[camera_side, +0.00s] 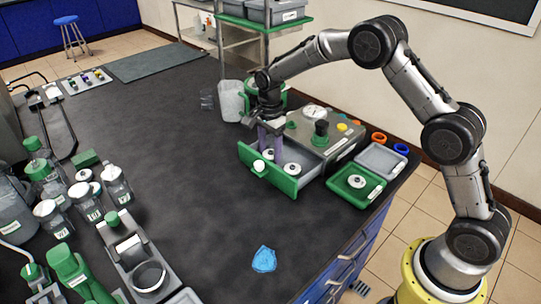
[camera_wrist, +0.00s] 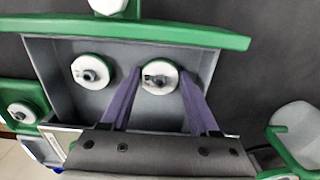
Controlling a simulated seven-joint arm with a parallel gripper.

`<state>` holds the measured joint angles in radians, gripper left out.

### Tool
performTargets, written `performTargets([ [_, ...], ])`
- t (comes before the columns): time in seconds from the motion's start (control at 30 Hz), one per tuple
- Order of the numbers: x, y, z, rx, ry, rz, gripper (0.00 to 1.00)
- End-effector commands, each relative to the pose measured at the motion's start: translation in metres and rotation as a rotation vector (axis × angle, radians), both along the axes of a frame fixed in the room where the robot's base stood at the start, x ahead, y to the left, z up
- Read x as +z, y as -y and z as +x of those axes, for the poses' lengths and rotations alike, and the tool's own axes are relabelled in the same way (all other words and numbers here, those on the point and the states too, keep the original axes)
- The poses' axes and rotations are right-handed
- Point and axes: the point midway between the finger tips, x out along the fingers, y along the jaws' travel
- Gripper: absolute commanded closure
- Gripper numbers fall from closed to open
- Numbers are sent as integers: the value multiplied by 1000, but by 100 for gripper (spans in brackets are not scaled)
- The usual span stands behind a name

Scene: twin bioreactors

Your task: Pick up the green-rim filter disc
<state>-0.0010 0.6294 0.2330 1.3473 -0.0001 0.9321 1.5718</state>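Two white filter discs lie in the pulled-out grey drawer (camera_wrist: 118,107), which has a green front. In the wrist view, the left disc (camera_wrist: 92,71) and the right disc (camera_wrist: 159,77) both show green at their edges and a dark centre fitting. My gripper (camera_wrist: 160,72) reaches into the drawer with its purple fingers on either side of the right disc. The fingers look open, with very little room between them and its rim; contact is hard to judge. In the side view my gripper (camera_side: 271,140) points down over the drawer, partly hiding the discs.
A green tray (camera_side: 340,183) with another white disc (camera_side: 357,181) stands right of the drawer, before a grey tray (camera_side: 381,159). A white jug (camera_side: 231,101) stands behind left. A blue piece (camera_side: 264,259) lies in front. The middle table is clear.

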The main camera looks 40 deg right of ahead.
Motion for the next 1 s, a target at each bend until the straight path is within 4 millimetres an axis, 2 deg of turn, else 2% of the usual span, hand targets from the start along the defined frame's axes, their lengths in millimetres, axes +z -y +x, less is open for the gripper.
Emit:
performTargets([
  [0.03, 0, 0, 0, 0, 0, 0, 59],
  [0.2, 0, 0, 0, 0, 0, 0, 89],
  [0.23, 0, 0, 0, 0, 0, 0, 91],
  [0.47, 1, 0, 0, 0, 1, 0, 91],
  [0.67, 12, 0, 1, 0, 2, 0, 91],
  [0.83, 36, 0, -1, 0, 5, 0, 91],
  [1.0, 72, 0, -31, 0, 6, 0, 91],
])
